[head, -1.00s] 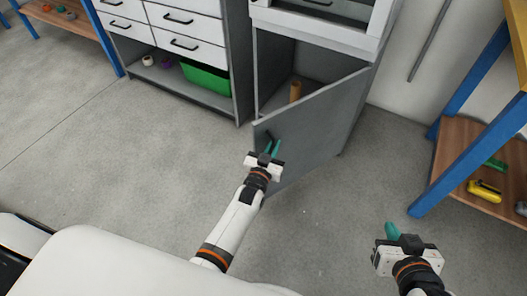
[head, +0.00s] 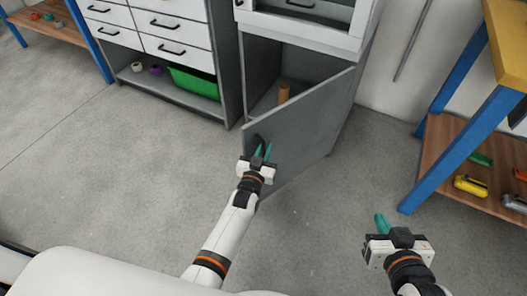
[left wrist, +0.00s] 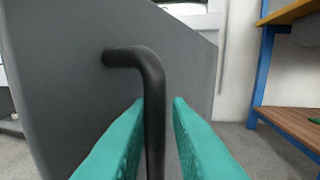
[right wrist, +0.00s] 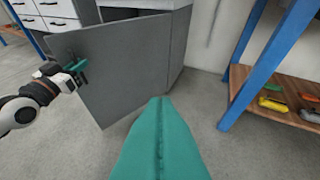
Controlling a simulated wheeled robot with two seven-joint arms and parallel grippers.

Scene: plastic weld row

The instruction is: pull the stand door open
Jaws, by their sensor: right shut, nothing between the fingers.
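The grey stand door (head: 305,125) is partly open, swung out from the stand (head: 300,32), and the inside shows behind it. Its dark bar handle (left wrist: 153,95) is on the outer face near the free edge. My left gripper (head: 262,152) is at the handle. In the left wrist view its green fingers (left wrist: 160,105) are apart, one on each side of the bar, with a narrow gap visible on the right. My right gripper (head: 382,220) is shut and empty, over the floor to the right of the door; its fingers also show in the right wrist view (right wrist: 160,105).
A tan cylinder (head: 284,92) stands inside the stand. A drawer cabinet with a green bin (head: 195,82) is to the left. A blue-legged bench (head: 460,110) with tools on its lower shelf is to the right. The floor before the door is clear.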

